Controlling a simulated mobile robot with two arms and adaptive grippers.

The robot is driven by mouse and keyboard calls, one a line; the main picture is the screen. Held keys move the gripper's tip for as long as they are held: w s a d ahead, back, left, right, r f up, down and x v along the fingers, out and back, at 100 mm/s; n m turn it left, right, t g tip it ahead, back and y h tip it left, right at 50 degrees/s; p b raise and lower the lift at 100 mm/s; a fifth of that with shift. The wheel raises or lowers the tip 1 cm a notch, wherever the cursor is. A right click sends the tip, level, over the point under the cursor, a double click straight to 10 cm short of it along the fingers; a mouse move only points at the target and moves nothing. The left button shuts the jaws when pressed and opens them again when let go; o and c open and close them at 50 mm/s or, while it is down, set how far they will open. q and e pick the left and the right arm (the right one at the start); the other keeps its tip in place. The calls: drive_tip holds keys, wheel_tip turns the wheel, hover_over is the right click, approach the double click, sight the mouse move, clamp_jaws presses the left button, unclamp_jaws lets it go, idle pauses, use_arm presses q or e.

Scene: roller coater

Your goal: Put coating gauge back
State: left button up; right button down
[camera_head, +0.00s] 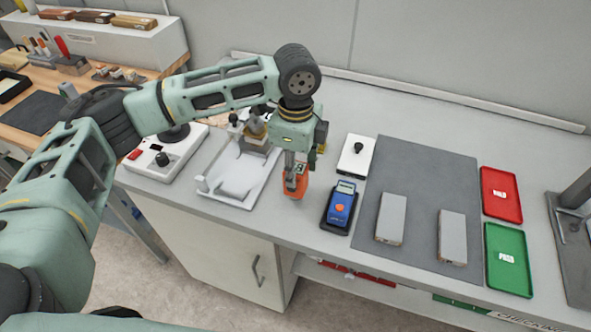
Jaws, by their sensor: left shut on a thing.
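A blue handheld gauge (342,203) with a small display and an orange button lies in a black tray (329,225) on the grey bench. My left gripper (295,165) points down just left of it, above the bench near its front edge. It is shut on an orange-red object (295,188), partly hidden by the fingers. I cannot tell exactly what this object is, or whether it touches the bench. My right gripper is not in view.
A white tray (215,193) is left of the gripper, with a white device (160,158) beyond. A white block (356,155) stands behind the gauge. A dark mat (425,185) holds two grey panels (391,220). Red (501,205) and green (508,275) trays lie right.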

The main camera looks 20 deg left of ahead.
use_arm(q)
drive_tip(key=shift+f, duration=1.05)
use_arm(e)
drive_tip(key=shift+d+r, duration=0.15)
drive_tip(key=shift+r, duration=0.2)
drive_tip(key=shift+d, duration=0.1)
use_arm(q)
drive_tip(key=o, duration=1.4)
drive_tip(key=shift+f, duration=0.15)
drive_tip(key=shift+o, duration=0.2)
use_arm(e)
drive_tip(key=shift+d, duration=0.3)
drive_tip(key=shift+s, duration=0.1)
